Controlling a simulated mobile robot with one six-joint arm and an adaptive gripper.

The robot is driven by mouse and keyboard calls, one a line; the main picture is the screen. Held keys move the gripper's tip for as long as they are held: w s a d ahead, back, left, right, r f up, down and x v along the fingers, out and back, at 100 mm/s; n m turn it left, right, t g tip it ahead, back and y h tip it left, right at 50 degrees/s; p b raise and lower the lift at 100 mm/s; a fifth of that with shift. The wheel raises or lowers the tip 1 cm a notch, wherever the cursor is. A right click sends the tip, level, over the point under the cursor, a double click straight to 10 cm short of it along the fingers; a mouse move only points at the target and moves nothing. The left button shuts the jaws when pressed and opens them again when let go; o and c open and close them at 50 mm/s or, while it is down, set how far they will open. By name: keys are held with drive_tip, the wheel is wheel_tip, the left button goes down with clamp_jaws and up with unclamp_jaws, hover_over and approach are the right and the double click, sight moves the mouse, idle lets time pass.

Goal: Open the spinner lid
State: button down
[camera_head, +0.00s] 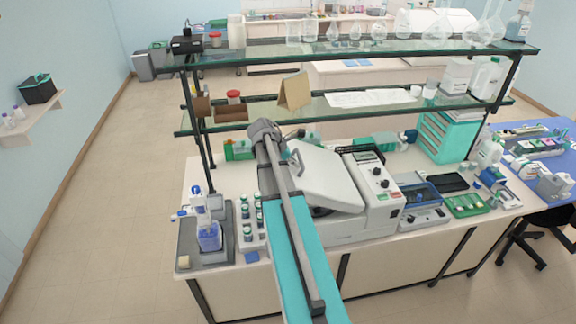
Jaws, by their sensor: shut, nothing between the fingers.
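The spinner (345,228) is a white bench-top machine in the middle of the bench, with a control panel (378,178) on its right side. Its pale grey lid (328,180) is tilted, with a dark gap under its near edge. A small grey handle-like loop (298,162) shows at the lid's left edge. My arm reaches up from the bottom of the view and passes in front of the spinner's left side, hiding part of it. I cannot make out my gripper's fingers, nor whether they touch the lid.
A rack of small bottles (247,222) and a grey tray (205,248) with a blue-liquid bottle stand left of the spinner. A blue box (420,195) and a green tray (466,205) stand right. Glass shelves (350,105) with glassware and papers overhang the bench's back.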

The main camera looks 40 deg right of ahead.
drive_tip(key=shift+s+d+r+p, duration=0.2)
drive_tip(key=shift+d+r+p, duration=0.15)
drive_tip(key=shift+r, duration=0.25)
